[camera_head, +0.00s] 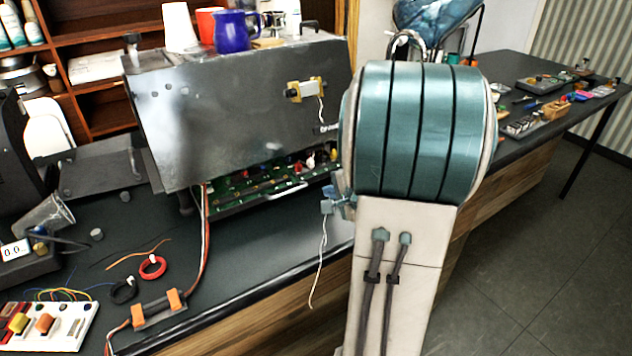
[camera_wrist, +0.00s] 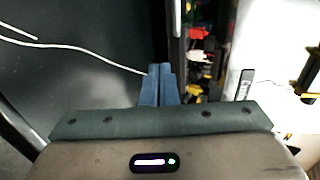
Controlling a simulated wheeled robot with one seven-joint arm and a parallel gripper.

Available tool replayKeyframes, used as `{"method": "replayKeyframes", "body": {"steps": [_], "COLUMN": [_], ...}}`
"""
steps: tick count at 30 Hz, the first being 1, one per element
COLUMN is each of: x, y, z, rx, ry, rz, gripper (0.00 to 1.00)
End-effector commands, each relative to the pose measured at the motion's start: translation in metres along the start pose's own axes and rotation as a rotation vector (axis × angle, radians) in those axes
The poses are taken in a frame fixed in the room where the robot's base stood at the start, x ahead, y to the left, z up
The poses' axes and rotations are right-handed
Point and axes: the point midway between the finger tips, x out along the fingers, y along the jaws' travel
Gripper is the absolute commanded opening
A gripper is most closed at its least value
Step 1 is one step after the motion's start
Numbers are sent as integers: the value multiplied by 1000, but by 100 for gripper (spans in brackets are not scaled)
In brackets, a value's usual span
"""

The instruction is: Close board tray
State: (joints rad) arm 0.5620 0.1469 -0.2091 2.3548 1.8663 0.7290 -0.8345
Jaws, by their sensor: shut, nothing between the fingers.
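The board tray (camera_head: 270,190) is a green circuit board with coloured parts, sticking out from under the front of the grey brewer (camera_head: 235,110). In the wrist view the tray's dark front edge (camera_wrist: 176,25) runs upward, with red, white and yellow parts (camera_wrist: 197,45) just right of it. My gripper (camera_head: 328,206) is near the tray's right front end, its blue fingers partly hidden by my arm. In the wrist view my gripper (camera_wrist: 160,68) has both fingers together and empty, close to the tray's edge. I cannot tell if they touch it.
A thin white cord (camera_head: 322,260) hangs over the counter's front edge and also shows near my fingertips in the wrist view (camera_wrist: 90,50). Cups, including a blue mug (camera_head: 231,32), stand on the brewer. Wires (camera_head: 200,245) run down from its left. The counter (camera_head: 265,240) before the tray is clear.

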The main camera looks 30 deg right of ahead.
Motion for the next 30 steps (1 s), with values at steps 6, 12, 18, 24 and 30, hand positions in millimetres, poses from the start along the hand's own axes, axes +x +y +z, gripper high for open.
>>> {"method": "replayKeyframes", "body": {"steps": [6,12,18,24,30], "x": [35,57,65,65,75], "y": [-3,-17,-20,-20,-22], "z": [1,1,1,1,7], "rx": [1,0,0,0,-8], "ry": [-2,-2,-1,-1,-13], "rz": [3,1,1,0,0], "gripper": [0,0,0,0,0]}}
